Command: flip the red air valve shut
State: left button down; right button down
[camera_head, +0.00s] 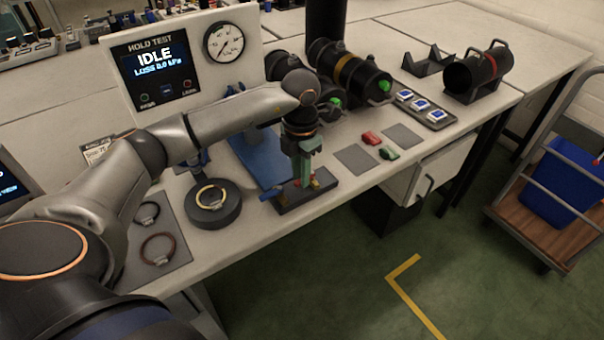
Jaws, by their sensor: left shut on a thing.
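My left arm reaches in from the left, and its left gripper (304,180) points down at a dark valve block (302,200) near the front edge of the bench. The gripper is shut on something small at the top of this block. Small red parts that look like the red air valve (316,184) show right at the fingertips. The fingers hide most of the valve, so I cannot tell which way its lever lies. A blue piece (270,195) sticks out at the block's left end. My right gripper is not in view.
A hold test panel (175,95) reading IDLE, with a round gauge (226,42), stands behind. A black round stand (215,212) with a yellowish ring is left of the block. Dark cylinders (350,72) lie behind. Red (371,138) and green (388,153) pieces lie right.

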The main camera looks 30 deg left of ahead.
pick_arm(q)
jog(key=shift+a+m, duration=0.2)
jog(key=shift+m, duration=0.5)
jog(key=shift+w+m, duration=0.1)
jog(key=shift+m, duration=0.2)
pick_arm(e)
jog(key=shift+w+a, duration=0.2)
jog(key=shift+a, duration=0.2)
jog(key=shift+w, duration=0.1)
pick_arm(q)
jog(key=c, duration=0.8)
grip_release()
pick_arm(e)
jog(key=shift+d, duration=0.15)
